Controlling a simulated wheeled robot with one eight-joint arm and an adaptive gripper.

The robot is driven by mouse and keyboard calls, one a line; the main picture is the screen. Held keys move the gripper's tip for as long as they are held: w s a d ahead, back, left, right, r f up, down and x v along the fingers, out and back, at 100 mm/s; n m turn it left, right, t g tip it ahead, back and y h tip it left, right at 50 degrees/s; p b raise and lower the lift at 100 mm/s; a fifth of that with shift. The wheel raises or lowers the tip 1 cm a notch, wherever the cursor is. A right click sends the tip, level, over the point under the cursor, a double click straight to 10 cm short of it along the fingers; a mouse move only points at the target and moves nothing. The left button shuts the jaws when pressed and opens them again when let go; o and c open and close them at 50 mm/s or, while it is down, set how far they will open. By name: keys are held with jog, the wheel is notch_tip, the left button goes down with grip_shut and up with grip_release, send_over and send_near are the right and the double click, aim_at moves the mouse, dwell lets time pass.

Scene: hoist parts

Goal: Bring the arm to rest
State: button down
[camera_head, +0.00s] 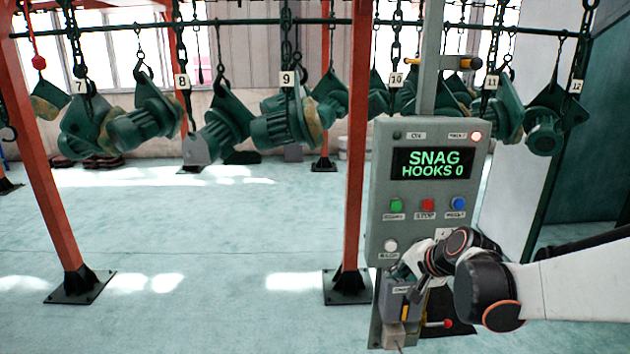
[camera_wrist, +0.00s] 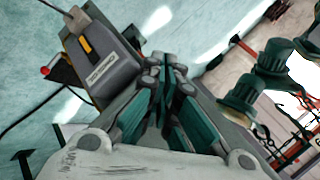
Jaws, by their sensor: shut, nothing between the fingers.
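My gripper (camera_head: 405,275) is in front of the lower part of the grey control panel (camera_head: 382,215), near a small grey box (camera_head: 390,305) below it. In the wrist view my gripper (camera_wrist: 168,65) is shut, with its fingers together and nothing between them. The grey box (camera_wrist: 103,72) with an orange-yellow part lies just beside the fingers there. Whether the fingers touch the panel or the box cannot be told. My arm reaches in from the right edge of the head view, bent at the wrist.
The panel screen (camera_head: 433,163) reads "SNAG HOOKS 0". Green hoist parts (camera_head: 285,125) hang from numbered hooks on a rail behind. Orange posts (camera_head: 352,150) stand on black base plates. A dark green wall (camera_head: 600,130) is at right. The floor (camera_head: 200,260) at left is clear.

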jog(key=s+a+n+g+h+b, duration=0.1)
jog(key=s+n, duration=0.8)
jog(key=s, duration=1.8)
jog(key=shift+a+r+h+b, duration=0.35)
jog(key=shift+a+h+b, duration=0.45)
jog(key=shift+h+b, duration=0.35)
